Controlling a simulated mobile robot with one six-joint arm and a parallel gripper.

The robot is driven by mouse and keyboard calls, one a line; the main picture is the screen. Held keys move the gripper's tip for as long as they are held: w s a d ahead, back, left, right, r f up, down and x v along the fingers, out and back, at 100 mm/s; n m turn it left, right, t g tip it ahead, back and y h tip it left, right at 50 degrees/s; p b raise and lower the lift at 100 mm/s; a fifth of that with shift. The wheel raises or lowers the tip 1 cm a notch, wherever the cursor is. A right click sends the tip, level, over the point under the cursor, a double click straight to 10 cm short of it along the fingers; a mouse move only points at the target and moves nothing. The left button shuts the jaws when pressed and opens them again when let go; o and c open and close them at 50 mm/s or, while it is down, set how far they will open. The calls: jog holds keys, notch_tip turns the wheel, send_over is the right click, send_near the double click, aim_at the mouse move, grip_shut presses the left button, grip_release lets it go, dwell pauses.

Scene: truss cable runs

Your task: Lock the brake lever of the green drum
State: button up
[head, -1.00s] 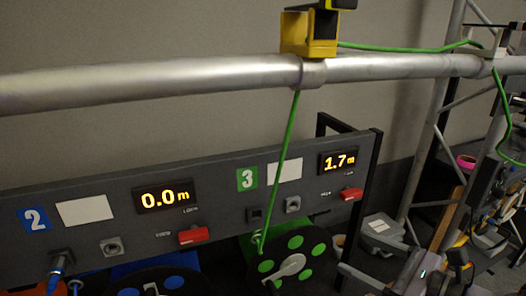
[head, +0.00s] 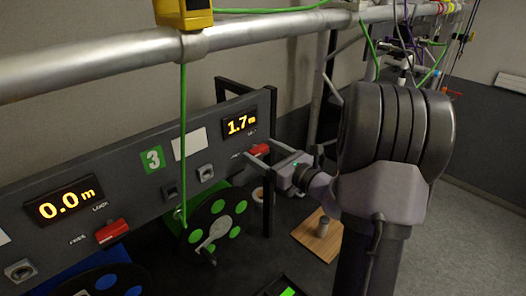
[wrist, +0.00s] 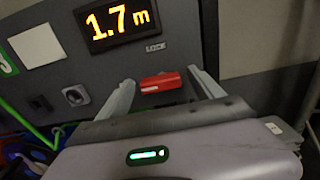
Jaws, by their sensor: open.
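The green drum (head: 216,224) hangs below the panel section marked with a green 3, with a green cable running up from it. Its red brake lever (head: 259,150) is on the panel under the 1.7 m display (head: 239,123); in the wrist view the lever (wrist: 161,82) lies roughly sideways, below the LOCK label (wrist: 155,47). My gripper (head: 260,149) is open at the panel, its two fingers on either side of the lever. In the wrist view my gripper (wrist: 160,86) shows a gap between each finger and the lever. Finger depth against the panel is hard to tell.
A second red lever (head: 112,231) sits under the 0.0 m display (head: 65,199), above the blue drum (head: 100,283). A metal truss pipe (head: 110,60) with a yellow device (head: 183,12) runs above. A wooden board (head: 318,236) lies at right.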

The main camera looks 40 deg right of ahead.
jog(key=shift+w, duration=0.1)
jog(key=c, duration=1.4)
jog(key=shift+r+m+p, duration=0.1)
jog(key=shift+m+p, duration=0.3)
jog(key=shift+p, duration=0.05)
jog(key=m+p, duration=0.3)
jog(key=shift+r, duration=0.2)
jog(key=m+p, duration=0.5)
jog(key=shift+d, duration=0.15)
jog(key=m+p, duration=0.5)
jog(key=shift+d+m, duration=0.15)
jog(key=shift+m, duration=0.15)
jog(key=shift+d+f+m+p, duration=0.1)
jog(key=shift+f+m+p, duration=0.05)
jog(key=shift+m+p, duration=0.7)
jog(key=shift+f+m+p, duration=0.1)
jog(key=shift+m+p, duration=0.6)
jog(key=shift+m, duration=0.15)
